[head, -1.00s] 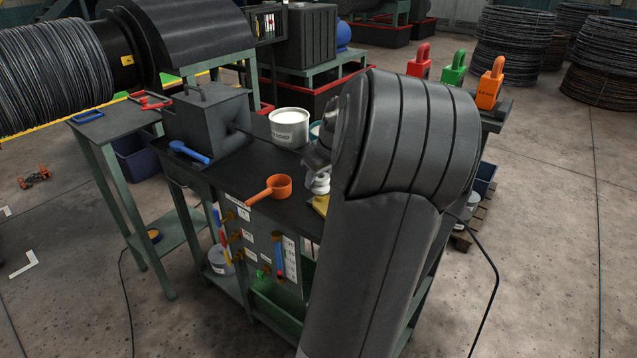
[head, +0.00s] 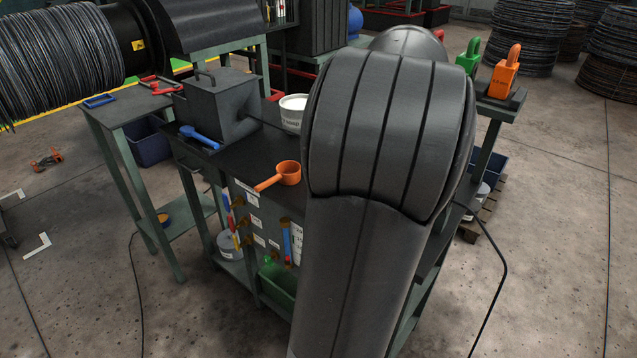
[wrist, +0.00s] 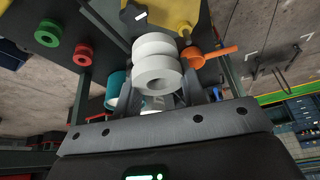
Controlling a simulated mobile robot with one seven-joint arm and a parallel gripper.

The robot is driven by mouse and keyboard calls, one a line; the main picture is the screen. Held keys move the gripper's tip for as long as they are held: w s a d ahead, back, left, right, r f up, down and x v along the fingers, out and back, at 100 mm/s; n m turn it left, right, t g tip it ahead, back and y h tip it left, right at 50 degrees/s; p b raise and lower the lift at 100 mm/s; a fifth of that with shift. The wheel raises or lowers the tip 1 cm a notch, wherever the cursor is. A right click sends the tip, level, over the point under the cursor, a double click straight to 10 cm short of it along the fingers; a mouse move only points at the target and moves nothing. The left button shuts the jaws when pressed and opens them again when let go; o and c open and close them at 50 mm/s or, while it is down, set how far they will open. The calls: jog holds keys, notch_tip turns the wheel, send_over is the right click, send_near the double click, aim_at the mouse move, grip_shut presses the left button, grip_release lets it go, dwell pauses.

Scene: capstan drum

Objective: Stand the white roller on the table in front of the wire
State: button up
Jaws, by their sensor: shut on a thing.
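The white roller (wrist: 157,70) shows in the wrist view as a white grooved piece with a hole in its end. My gripper (wrist: 172,97) is shut on it, with grey fingers at its sides. In the head view my arm hides the gripper, the roller and the right part of the dark table (head: 238,168). A thin dark wire (head: 264,122) runs from the grey box toward the right and passes out of sight near the white bucket. Whether the roller touches the table cannot be told.
The grey box (head: 222,105), a blue-handled tool (head: 200,136), an orange ladle (head: 280,175) and the white bucket (head: 291,112) stand on the table. The wrist view also shows a teal cup (wrist: 116,84), green (wrist: 48,33) and red (wrist: 83,55) rings, and a yellow piece (wrist: 172,13).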

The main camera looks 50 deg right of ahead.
jog(key=w+d+f, duration=0.1)
jog(key=w, duration=0.5)
jog(key=w+d+f, duration=0.2)
jog(key=w, duration=0.4)
send_over(253, 166)
jog(key=s, duration=0.1)
jog(key=f, duration=1.1)
jog(key=shift+s+a+f, duration=0.1)
jog(key=shift+s+f, duration=0.1)
jog(key=shift+w+f, duration=0.1)
jog(key=shift+f, duration=1.9)
jog(key=shift+f, duration=0.2)
jog(key=o, duration=1)
